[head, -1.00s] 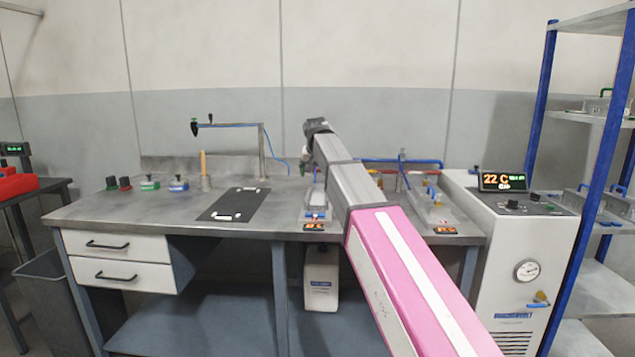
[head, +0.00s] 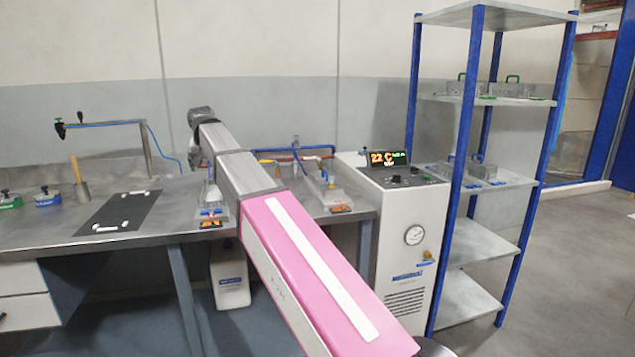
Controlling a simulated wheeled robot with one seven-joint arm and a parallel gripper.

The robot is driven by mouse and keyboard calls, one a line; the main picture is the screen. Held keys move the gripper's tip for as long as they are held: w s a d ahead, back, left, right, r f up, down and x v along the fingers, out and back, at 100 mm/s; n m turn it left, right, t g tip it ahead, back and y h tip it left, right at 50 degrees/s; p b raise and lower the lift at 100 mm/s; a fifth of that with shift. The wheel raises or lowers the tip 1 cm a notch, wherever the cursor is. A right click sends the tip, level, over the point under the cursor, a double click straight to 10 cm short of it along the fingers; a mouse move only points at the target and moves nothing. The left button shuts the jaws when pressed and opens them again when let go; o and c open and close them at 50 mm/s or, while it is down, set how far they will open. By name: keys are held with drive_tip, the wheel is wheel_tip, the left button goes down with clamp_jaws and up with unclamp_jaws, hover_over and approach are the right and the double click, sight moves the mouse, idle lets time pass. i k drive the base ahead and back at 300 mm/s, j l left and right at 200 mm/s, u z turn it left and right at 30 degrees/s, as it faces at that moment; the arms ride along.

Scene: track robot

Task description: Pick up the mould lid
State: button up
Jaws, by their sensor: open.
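I cannot tell for sure which thing is the mould lid. Small grey block-like pieces with green handles (head: 512,86) stand on the upper shelf of the rack at the right. Grey pieces with blue parts (head: 481,171) stand on the shelf below. They are too small to tell lid from mould. My arm reaches forward over the workbench (head: 60,240), well to the left of the rack. Its far end bends down behind my own arm link, so my gripper's fingers do not show.
The rack (head: 465,140) has blue posts and grey shelves. A white temperature unit (head: 385,250) reading 22 C stands between bench and rack. A black mat (head: 118,212) and clear troughs (head: 325,188) are on the bench. Open floor (head: 570,270) lies right of the rack.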

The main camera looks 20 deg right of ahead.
sight(320, 180)
drive_tip(key=k+l+u, duration=0.1)
drive_tip(key=l+u, duration=0.2)
drive_tip(key=l, duration=2.1)
